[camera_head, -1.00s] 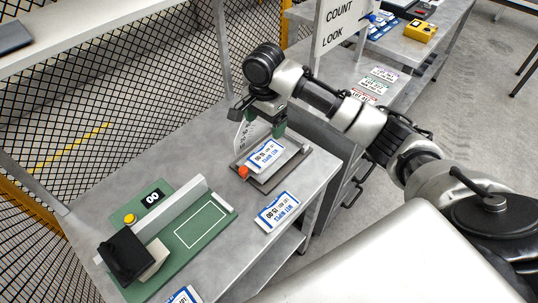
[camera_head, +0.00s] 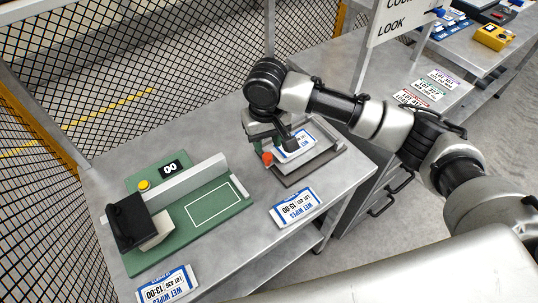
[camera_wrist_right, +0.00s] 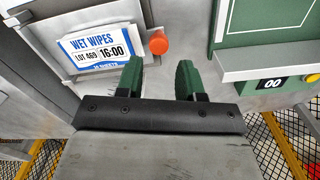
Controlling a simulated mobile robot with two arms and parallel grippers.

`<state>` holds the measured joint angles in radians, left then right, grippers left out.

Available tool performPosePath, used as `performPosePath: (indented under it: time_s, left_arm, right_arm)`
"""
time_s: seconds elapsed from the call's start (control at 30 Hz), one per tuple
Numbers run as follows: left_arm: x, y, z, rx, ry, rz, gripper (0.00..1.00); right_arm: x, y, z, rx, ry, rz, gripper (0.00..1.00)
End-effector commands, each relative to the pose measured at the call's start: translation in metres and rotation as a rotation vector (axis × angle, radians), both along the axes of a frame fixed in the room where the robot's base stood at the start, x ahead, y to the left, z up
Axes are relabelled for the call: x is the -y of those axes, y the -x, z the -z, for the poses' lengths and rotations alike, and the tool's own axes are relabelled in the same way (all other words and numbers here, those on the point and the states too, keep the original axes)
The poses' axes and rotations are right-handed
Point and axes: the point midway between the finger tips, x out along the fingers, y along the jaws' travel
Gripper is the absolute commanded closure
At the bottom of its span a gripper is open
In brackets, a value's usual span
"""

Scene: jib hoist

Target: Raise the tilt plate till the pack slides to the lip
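The tilt plate (camera_head: 322,162) is a grey plate on a darker base at the back right of the bench. A white and blue wet-wipes pack (camera_head: 296,150) lies on it, partly hidden by my right gripper (camera_head: 273,142). The pack's label (camera_wrist_right: 98,46) reads LOT 469, 16:00 in the right wrist view. An orange knob (camera_head: 267,158) sits at the plate's left side. My right gripper (camera_wrist_right: 160,72) is open, with nothing between its green-padded fingers. My left gripper is not in view.
A green fixture (camera_head: 181,240) with a grey bar, yellow button and black block stands left on the bench. Two more packs lie at the front, one near the tilt plate (camera_head: 296,207) and one lower left (camera_head: 167,284). Mesh fencing (camera_head: 110,75) stands behind.

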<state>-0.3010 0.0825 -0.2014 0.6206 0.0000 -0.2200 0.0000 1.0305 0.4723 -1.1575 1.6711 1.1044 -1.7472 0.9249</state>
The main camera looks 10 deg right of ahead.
Motion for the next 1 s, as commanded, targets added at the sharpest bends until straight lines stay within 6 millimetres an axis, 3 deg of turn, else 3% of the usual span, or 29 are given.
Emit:
performPosePath:
  time_s: [0.1, 0.3, 0.73, 0.77, 1.0]
  left_arm:
    - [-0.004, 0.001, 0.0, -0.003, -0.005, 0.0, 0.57]
    - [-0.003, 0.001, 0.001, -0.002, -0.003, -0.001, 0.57]
    - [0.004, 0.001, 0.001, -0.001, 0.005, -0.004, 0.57]
    - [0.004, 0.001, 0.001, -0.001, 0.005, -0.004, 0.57]
    - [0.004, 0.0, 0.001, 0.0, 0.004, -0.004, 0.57]
  right_arm:
    - [0.001, 0.001, 0.025, -0.004, 0.003, 0.003, 0.63]
    - [0.001, 0.0, 0.054, -0.001, 0.001, 0.003, 0.63]
    - [0.001, 0.0, 0.066, 0.001, 0.0, 0.003, 0.63]
    - [0.001, 0.0, 0.066, 0.001, 0.0, 0.003, 0.64]
    - [0.001, 0.0, 0.066, 0.001, 0.0, 0.003, 1.0]
